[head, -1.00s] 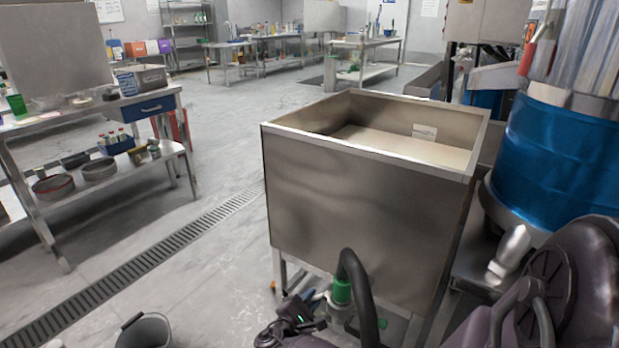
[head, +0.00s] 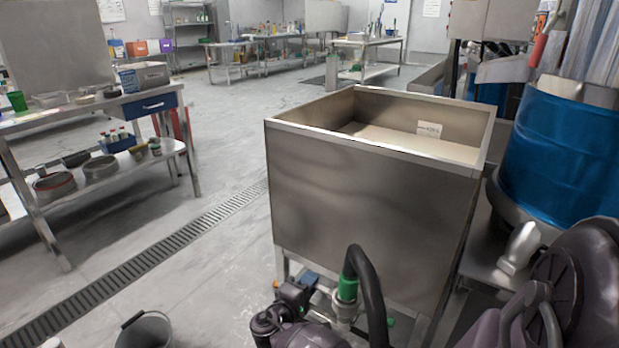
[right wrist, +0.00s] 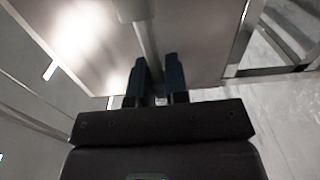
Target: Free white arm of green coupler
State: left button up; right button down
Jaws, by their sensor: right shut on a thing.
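The green coupler (head: 347,289) is at the lower middle of the head view, on the end of a black hose (head: 368,285) in front of the steel bin. A pale metal fitting sits below it. My right gripper (head: 311,284) is just left of the coupler, its dark body low in the picture. In the right wrist view, my right gripper (right wrist: 157,80) has its two dark fingers on either side of a narrow pale bar (right wrist: 148,45), which I take to be the white arm; it is shut on it. In the head view the white arm is mostly hidden. My left gripper is not in view.
The large steel bin (head: 365,200) stands directly behind the coupler. A blue drum (head: 555,150) is at the right. A grey bucket (head: 146,333) stands on the floor at the lower left, near a drain grate (head: 150,258).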

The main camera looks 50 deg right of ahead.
jog(key=shift+r+m, duration=0.2)
jog(key=shift+m, duration=0.2)
jog(key=c, duration=1.4)
grip_release()
jog(key=shift+a, duration=0.1)
